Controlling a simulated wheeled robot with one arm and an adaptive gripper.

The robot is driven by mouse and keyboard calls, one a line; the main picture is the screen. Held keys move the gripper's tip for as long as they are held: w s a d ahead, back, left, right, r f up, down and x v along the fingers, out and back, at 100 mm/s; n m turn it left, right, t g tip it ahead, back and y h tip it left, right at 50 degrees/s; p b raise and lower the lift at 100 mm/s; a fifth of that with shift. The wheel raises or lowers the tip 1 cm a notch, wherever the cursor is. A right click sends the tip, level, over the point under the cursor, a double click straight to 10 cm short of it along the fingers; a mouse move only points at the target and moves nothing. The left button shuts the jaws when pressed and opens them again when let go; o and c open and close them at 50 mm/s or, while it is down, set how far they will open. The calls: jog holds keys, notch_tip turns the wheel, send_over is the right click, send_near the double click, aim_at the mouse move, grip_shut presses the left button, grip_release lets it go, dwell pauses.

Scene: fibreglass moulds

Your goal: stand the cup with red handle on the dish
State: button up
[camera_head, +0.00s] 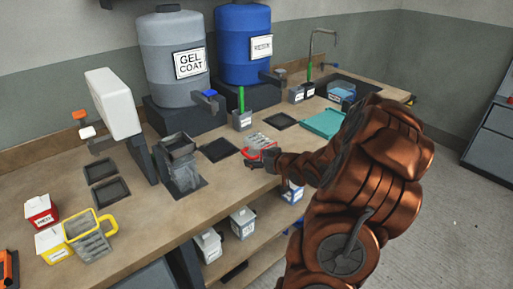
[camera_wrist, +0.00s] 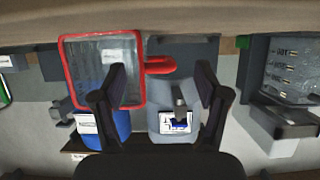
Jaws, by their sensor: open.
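The cup with red handle (camera_head: 262,142) is a clear cup with a red rim, on the bench near its front edge in the head view. In the wrist view the cup (camera_wrist: 104,68) is at the upper left, its red handle (camera_wrist: 160,65) pointing right. My gripper (camera_head: 258,163) is at the cup's near side. In the wrist view my gripper (camera_wrist: 162,78) is open, with the handle showing between its fingertips; I cannot tell whether they touch. Dark square dishes lie left (camera_head: 219,150) and behind (camera_head: 281,121) the cup; I cannot tell which the task means.
The grey gel coat tank (camera_head: 172,50) and blue resin tank (camera_head: 243,45) stand behind. A teal cloth (camera_head: 322,123) lies right.

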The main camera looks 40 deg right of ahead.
aim_at(255, 156)
jog(key=shift+r+x, duration=0.2)
jog(key=shift+x, duration=0.85)
jog(key=shift+w+f, duration=0.35)
jog(key=shift+w, duration=0.3)
jog(key=shift+d, duration=0.1)
grip_shut()
